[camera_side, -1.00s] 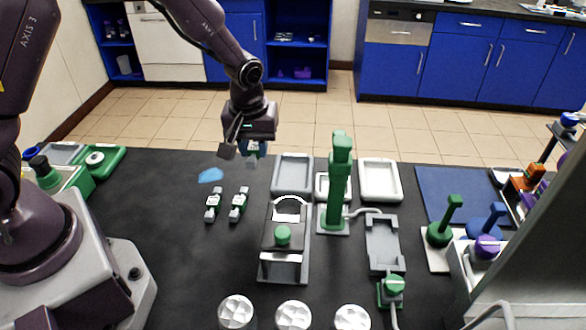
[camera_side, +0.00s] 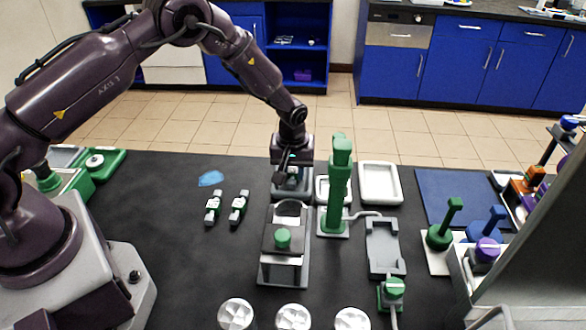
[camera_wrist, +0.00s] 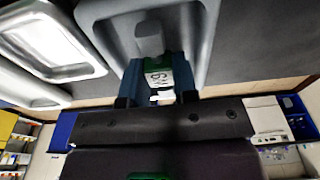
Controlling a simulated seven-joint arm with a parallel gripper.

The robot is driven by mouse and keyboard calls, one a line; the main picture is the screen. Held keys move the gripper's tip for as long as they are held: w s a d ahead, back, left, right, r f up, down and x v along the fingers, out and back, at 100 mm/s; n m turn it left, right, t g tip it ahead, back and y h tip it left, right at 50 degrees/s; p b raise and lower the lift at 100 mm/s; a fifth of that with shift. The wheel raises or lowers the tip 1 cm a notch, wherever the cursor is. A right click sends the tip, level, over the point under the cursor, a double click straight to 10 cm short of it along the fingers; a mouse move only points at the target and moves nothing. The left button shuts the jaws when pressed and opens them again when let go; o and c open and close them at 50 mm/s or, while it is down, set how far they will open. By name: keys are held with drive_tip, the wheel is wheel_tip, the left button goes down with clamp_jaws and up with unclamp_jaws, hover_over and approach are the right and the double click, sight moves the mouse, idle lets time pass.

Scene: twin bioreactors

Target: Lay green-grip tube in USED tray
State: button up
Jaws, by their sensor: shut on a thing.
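My gripper (camera_side: 291,180) is over the grey tray (camera_side: 276,193) at the back middle of the bench, pointing down. In the wrist view my gripper (camera_wrist: 157,97) is shut on the green-grip tube (camera_wrist: 158,72), which has a green band with a white label and a grey end. The grey end lies over the floor of the grey tray (camera_wrist: 205,30). I cannot tell whether the tube touches the floor. In the side view the tube is mostly hidden by the gripper. No USED lettering is legible on the trays.
A white tray (camera_side: 398,183) stands to the right, with a smaller tray partly behind the green column (camera_side: 339,190). A metal-framed rig (camera_side: 283,262) stands in front of the grey tray. Two green-banded tubes (camera_side: 213,207) (camera_side: 239,207) lie on the bench to the left, near a blue patch (camera_side: 211,178).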

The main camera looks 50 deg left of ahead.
drive_tip(key=o, duration=0.6)
drive_tip(key=shift+f, duration=0.15)
